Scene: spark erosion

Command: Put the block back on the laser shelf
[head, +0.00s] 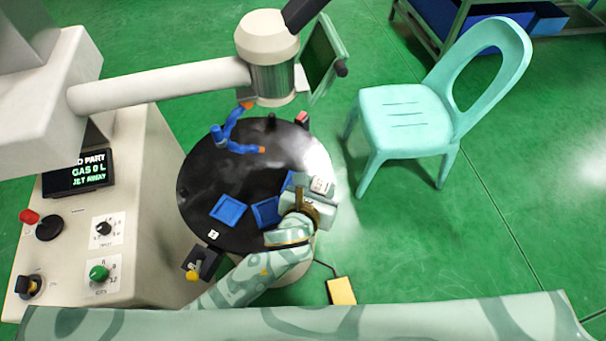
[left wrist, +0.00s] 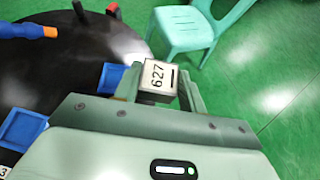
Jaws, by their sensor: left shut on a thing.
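The block (left wrist: 157,77) is a small pale cube marked 627 on its top face. In the left wrist view it sits between the fingers of my left gripper (left wrist: 158,88), which is shut on it. In the head view the block (head: 320,186) shows at the tip of my left gripper (head: 317,192), near the right rim of the round black table (head: 205,180). I cannot tell whether the block touches the table. My right gripper is not in view. I cannot make out a laser shelf for certain in either view.
Blue trays (head: 228,210) and (head: 266,212) lie on the table's near side. A blue jointed nozzle (head: 232,135) stands at its back. A machine with a control panel (head: 100,235) is at left. A turquoise chair (head: 410,118) stands right, with green floor around it.

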